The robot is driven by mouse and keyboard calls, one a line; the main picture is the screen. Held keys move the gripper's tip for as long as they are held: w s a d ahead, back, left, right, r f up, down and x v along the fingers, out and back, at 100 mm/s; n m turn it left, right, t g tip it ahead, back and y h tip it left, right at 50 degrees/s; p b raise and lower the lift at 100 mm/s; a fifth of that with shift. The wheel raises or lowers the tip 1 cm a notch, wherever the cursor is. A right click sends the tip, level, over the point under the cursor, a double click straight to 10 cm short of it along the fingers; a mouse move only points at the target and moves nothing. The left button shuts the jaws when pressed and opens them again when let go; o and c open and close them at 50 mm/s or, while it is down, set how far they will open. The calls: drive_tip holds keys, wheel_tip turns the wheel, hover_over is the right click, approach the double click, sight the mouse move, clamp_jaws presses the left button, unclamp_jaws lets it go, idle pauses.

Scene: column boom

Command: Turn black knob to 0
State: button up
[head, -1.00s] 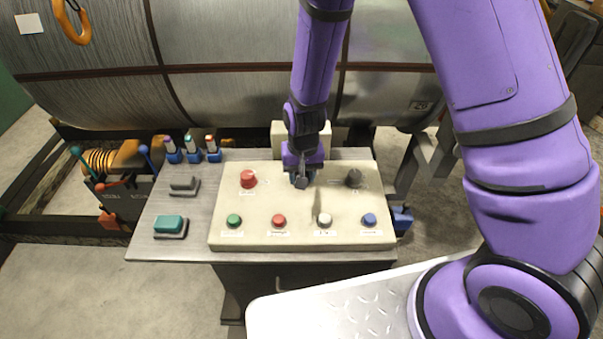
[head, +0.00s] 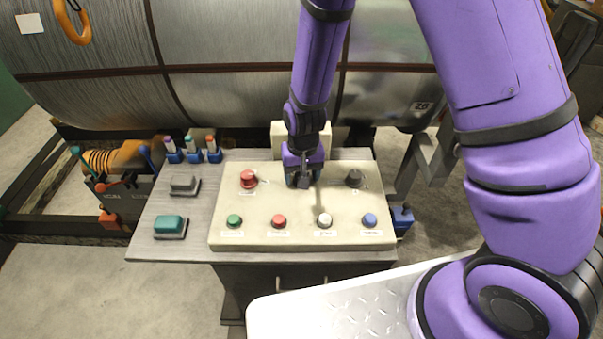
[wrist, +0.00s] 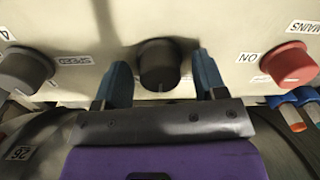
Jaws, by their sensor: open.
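In the wrist view a black knob (wrist: 159,66) stands on the pale panel, with a small light mark on its lower edge. My gripper (wrist: 161,78) is open, its two blue fingers on either side of this knob with gaps visible. In the head view my gripper (head: 303,182) is over the upper middle of the panel and hides that knob. A dark grey knob (wrist: 24,69) is to the left in the wrist view; in the head view it is right of my gripper (head: 353,178). No 0 is readable.
The control panel (head: 300,207) also carries a red knob (head: 248,180) and a row of coloured buttons. It stands on a metal table (head: 205,215). Grey (head: 183,184) and teal (head: 170,224) blocks lie left of it. A large metal coil (head: 240,40) is behind.

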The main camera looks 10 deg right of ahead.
drive_tip(key=shift+r, duration=0.15)
wheel_tip(320, 180, up, 10)
drive_tip(key=shift+d+r, duration=0.2)
drive_tip(key=shift+r, duration=0.05)
idle(0.6)
drive_tip(key=s+d+r+t+y, duration=0.1)
drive_tip(key=s+d+r, duration=0.2)
drive_tip(key=d+r, duration=0.5)
drive_tip(key=s+d+r+t, duration=0.2)
drive_tip(key=s+d+r, duration=0.1)
drive_tip(key=r, duration=0.8)
drive_tip(key=s+d+r+t, duration=0.1)
drive_tip(key=s+d+r, duration=0.3)
drive_tip(key=s, duration=0.3)
drive_tip(key=s+d+r+t+h, duration=0.1)
drive_tip(key=s+d+r, duration=0.3)
drive_tip(key=s, duration=0.3)
drive_tip(key=shift+r, duration=0.25)
drive_tip(key=shift+d, duration=0.1)
